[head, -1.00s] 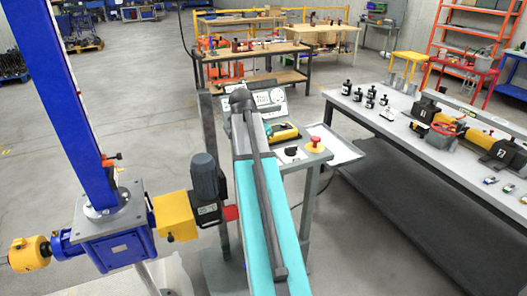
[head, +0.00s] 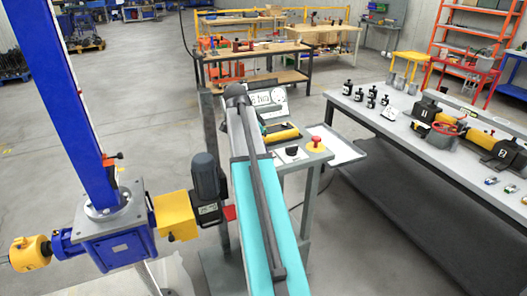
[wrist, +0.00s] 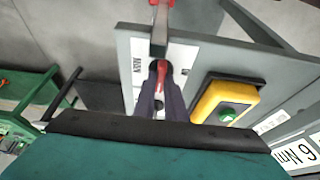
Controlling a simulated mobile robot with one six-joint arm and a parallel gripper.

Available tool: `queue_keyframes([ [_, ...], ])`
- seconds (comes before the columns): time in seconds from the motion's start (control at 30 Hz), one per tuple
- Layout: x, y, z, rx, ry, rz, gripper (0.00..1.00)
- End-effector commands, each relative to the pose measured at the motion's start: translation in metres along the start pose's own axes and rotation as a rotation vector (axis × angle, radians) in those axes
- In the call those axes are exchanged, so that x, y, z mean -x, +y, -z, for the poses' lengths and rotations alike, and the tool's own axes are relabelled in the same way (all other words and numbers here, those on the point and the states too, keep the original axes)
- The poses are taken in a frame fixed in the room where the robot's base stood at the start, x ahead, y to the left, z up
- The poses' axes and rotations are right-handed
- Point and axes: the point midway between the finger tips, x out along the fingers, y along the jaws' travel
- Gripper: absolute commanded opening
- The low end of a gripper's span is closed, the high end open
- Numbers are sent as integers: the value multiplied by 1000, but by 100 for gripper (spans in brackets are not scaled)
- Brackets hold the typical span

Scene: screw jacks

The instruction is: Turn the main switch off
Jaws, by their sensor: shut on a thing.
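The main switch's red handle (wrist: 161,72) shows in the wrist view on a white plate marked MAIN (wrist: 138,68). My gripper (wrist: 161,80) is shut on this handle, with one dark finger on each side. The handle points roughly along the fingers; the lower part of the switch is hidden between them. In the head view my arm covers the switch and my fingers.
A yellow box with a green button (wrist: 227,115) sits close right of the switch. A grey bar (wrist: 160,40) stands just beyond the fingers. In the head view, a red mushroom button (head: 316,144) and a black knob (head: 292,151) are right of my arm.

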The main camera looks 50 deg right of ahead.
Motion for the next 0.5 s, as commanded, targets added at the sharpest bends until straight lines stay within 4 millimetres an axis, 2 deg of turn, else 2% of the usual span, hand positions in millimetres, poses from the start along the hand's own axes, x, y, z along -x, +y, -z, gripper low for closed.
queue_keyframes([
  [0.1,0,0,0,-2,0,0,0],
  [0.13,0,0,0,-2,0,0,16],
  [0.2,0,0,0,-1,0,0,28],
  [0.23,0,0,0,-1,0,0,30],
  [0.5,0,0,0,0,0,0,30],
])
